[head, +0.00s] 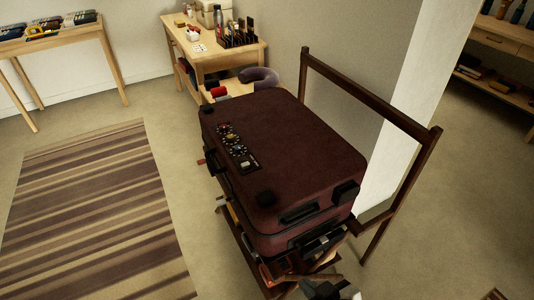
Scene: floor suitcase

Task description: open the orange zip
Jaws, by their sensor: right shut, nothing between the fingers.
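A dark red suitcase (285,150) lies flat on a wooden rack, its lid closed. It has black corner caps, a black handle on its near side, and stickers and a label on its top. A seam runs around its side, but I cannot make out an orange zip for certain. A small red piece (201,161) sticks out at the suitcase's left side. My right gripper (322,287) is shut and empty at the bottom edge, just in front of the suitcase's near end; it is partly cut off. My left gripper is not in view.
The wooden rack (437,150) has a tall back frame right of the suitcase and things on its lower part. A striped rug (95,220) lies on the left. A wooden side table (225,55) stands behind, a bench (50,42) far left, and shelves (495,40) far right.

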